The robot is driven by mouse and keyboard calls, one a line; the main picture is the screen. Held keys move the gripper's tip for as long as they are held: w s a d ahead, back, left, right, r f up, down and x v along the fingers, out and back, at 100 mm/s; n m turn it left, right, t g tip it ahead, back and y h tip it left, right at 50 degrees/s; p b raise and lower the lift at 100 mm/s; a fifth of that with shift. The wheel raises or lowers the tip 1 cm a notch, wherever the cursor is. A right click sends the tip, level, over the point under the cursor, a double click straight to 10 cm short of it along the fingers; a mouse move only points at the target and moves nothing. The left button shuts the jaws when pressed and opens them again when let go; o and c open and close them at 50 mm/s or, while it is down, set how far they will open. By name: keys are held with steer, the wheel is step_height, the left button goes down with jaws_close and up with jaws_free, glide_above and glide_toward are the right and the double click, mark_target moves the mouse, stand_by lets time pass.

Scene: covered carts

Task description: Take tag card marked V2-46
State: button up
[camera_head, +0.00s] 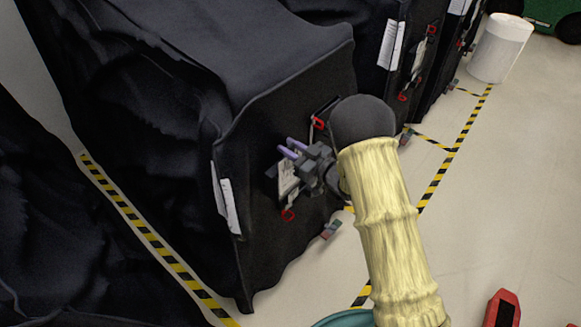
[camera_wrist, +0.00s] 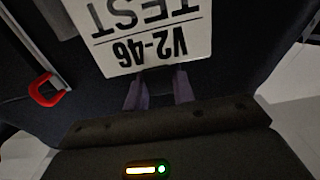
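The tag card marked V2-46 (camera_wrist: 140,30) is white with black print, upside down in the wrist view, which also reads TEST. In the head view the card (camera_head: 287,178) hangs on the end of a black covered cart (camera_head: 255,140), partly behind my gripper. My gripper (camera_head: 287,147) is at the cart's end, close to the card. In the wrist view its two purple fingers (camera_wrist: 158,80) stand apart at the card's near edge. Whether they touch the card is unclear.
A red hook (camera_wrist: 45,90) is left of the card in the wrist view. White sheets (camera_head: 227,203) hang at the cart's corner. More covered carts stand behind. Yellow-black tape (camera_head: 150,235) marks the floor. A white cylinder (camera_head: 500,48) stands at the upper right; the right floor is mostly clear.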

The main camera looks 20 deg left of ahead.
jaws_close()
step_height(320, 180, up, 28)
steer(key=b, duration=0.2)
steer(key=shift+b, duration=0.4)
steer(key=shift+f, duration=0.1)
